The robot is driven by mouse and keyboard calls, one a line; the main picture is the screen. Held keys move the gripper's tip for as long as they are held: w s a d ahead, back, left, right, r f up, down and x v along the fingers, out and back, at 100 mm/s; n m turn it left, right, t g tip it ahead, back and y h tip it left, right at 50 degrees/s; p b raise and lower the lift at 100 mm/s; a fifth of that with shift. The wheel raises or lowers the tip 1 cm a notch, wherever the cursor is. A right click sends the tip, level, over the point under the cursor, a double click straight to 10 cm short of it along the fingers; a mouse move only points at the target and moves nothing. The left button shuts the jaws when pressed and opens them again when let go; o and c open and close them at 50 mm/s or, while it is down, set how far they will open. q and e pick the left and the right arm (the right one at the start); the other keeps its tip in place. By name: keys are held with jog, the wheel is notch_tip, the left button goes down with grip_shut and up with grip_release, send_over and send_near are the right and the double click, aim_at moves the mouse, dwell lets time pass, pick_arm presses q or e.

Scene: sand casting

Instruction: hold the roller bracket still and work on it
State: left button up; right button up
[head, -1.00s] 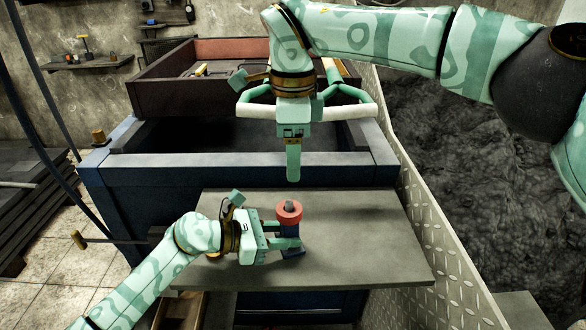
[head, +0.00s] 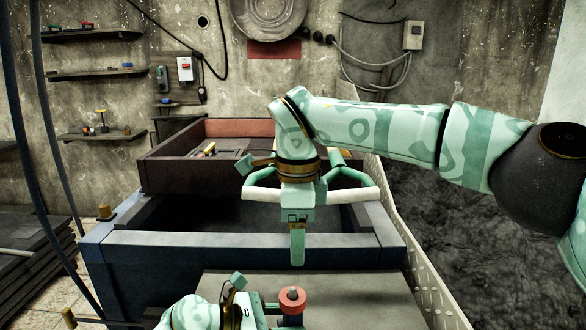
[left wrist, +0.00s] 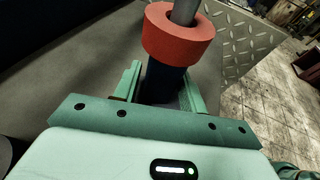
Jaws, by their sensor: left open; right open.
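The roller bracket stands upright on the grey tabletop (head: 345,287). It has a red roller (head: 292,297) with a grey pin through it on top of a dark blue body. In the left wrist view the red roller (left wrist: 180,38) sits just above the blue body (left wrist: 163,82). My left gripper (left wrist: 162,88) is open, with one finger on each side of the blue body; I cannot tell whether they touch it. In the head view its fingers are partly cut off at the lower edge. My right gripper (head: 297,248) is open and empty, pointing down above and behind the bracket.
A blue box (head: 150,250) stands behind the table, with a brown-red tray (head: 165,172) on it. A metal tread plate edge (head: 425,290) and dark sand (head: 440,190) lie to the right. The tabletop right of the bracket is clear. Shelves (head: 95,135) hang on the back wall.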

pick_arm(q)
jog(key=shift+r, duration=0.35)
pick_arm(e)
jog(key=shift+s+r, duration=0.1)
jog(key=shift+r, duration=0.2)
pick_arm(q)
jog(key=shift+o, duration=0.2)
jog(key=o, duration=0.5)
